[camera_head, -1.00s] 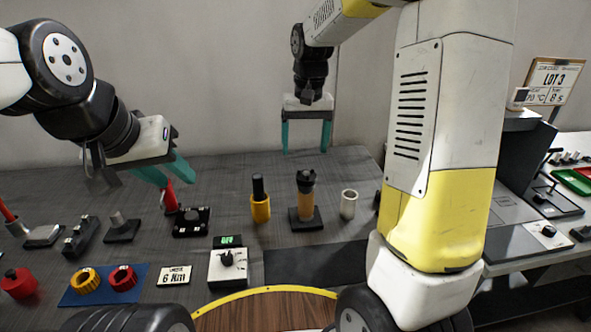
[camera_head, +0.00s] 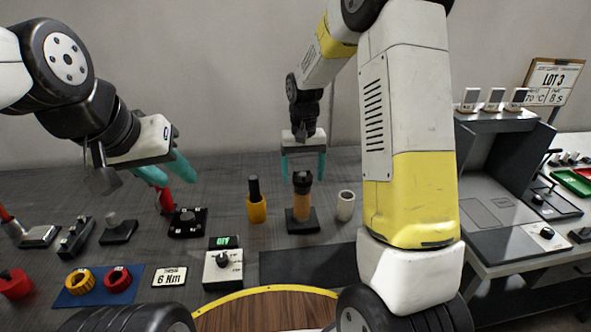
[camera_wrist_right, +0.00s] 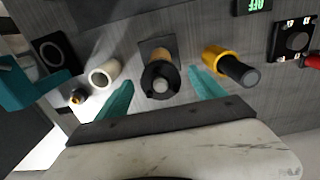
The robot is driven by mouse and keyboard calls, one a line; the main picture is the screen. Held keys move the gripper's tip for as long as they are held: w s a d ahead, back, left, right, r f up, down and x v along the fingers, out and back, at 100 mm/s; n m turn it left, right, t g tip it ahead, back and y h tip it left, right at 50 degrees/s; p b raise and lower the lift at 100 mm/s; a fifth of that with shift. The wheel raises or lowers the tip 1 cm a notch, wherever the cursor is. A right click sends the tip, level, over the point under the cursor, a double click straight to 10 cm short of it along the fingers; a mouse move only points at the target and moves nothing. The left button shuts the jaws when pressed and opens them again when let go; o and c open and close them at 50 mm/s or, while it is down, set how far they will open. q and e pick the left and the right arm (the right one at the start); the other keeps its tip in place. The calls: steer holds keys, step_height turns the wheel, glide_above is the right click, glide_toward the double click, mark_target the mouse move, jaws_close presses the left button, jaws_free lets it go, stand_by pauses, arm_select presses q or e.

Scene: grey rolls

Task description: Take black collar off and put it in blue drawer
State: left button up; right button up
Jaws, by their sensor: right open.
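The black collar (camera_head: 303,179) sits around the top of an upright tan roll (camera_head: 302,199) on a square black base. It also shows in the right wrist view (camera_wrist_right: 158,82). My right gripper (camera_head: 303,174) is open and empty, pointing down; in the wrist view its teal fingers (camera_wrist_right: 160,88) appear on either side of the collar, apart from it. My left gripper (camera_head: 178,183) is open, with its fingers near a red upright handle. No blue drawer can be made out; a teal-blue box-like thing (camera_wrist_right: 30,88) is cut off at the wrist view's left edge.
A yellow cup with a black rod (camera_head: 257,205) stands left of the roll, a pale hollow cylinder (camera_head: 345,206) right of it. A switch box (camera_head: 223,269) and a blue mat (camera_head: 88,293) with rings lie nearer. My right arm hides the table's right part.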

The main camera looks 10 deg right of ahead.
steer(key=c, duration=1.7)
jaws_close()
steer(key=shift+r, duration=0.15)
steer(key=shift+r, duration=0.2)
step_height(320, 180, up, 3)
steer(key=shift+r, duration=0.15)
steer(key=s+a+r, duration=0.1)
steer(key=s+a, duration=1)
steer(key=shift+s, duration=0.3)
steer(key=shift+r, duration=0.1)
steer(key=shift+r, duration=0.35)
